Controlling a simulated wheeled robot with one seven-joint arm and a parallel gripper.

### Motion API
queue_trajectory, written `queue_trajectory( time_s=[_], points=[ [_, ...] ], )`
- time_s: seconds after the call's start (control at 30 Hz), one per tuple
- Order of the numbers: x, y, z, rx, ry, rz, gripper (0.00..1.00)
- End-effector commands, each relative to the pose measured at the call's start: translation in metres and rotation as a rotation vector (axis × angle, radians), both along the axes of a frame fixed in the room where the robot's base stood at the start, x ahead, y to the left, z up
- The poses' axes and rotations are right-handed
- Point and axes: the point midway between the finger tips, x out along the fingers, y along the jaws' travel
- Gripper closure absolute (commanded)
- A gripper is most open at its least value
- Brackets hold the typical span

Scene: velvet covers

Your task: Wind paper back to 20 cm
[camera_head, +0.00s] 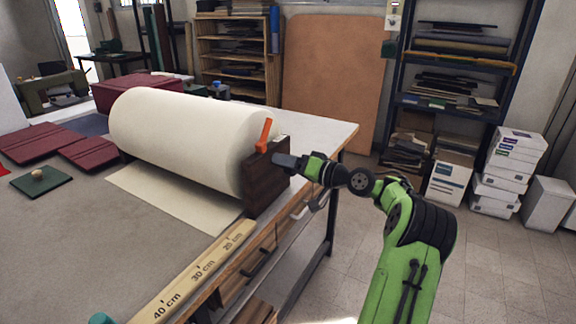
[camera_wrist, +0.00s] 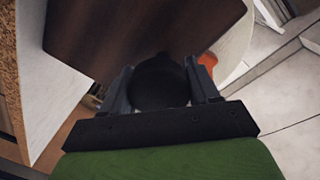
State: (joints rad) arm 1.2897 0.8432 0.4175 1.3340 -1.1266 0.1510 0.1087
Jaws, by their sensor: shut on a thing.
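The large cream paper roll (camera_head: 185,130) lies across the table, with a free sheet (camera_head: 175,198) flat in front of it. The sheet's front edge lines up close to the mark nearest the roll on the wooden ruler (camera_head: 180,290), which reads 40, 30 and probably 20 cm. A dark wooden end block (camera_head: 264,180) stands at the roll's right end and also shows in the wrist view (camera_wrist: 140,30). My gripper (camera_head: 283,160) is shut on a dark round knob (camera_wrist: 160,85) at this block. An orange lever (camera_head: 265,135) stands tilted on top of the block.
Maroon covers (camera_head: 35,143) and a green board with a knob (camera_head: 40,180) lie left on the table. A teal object (camera_head: 101,318) is at the front edge. White boxes (camera_head: 510,165) and shelves stand right and behind.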

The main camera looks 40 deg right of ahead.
Motion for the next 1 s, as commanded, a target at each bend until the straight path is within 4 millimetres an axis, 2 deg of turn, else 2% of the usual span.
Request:
queue_trajectory(
  time_s=[0.13, 0.17, 0.3, 0.57, 0.67, 0.77, 1.0],
  points=[
    [0.0, -0.003, 0.002, -0.003, -0.003, -0.007, 0.95],
    [0.0, -0.003, 0.002, -0.003, -0.003, -0.007, 0.38],
    [0.0, -0.002, 0.002, -0.003, -0.003, -0.006, 0.17],
    [0.0, -0.001, 0.001, -0.001, -0.002, -0.003, 0.17],
    [-0.008, -0.004, 0.002, 0.0, 0.0, -0.004, 0.17],
    [-0.027, -0.01, 0.004, 0.0, 0.0, -0.007, 0.17],
    [-0.094, -0.029, 0.01, 0.001, -0.001, -0.009, 0.17]
  ],
)
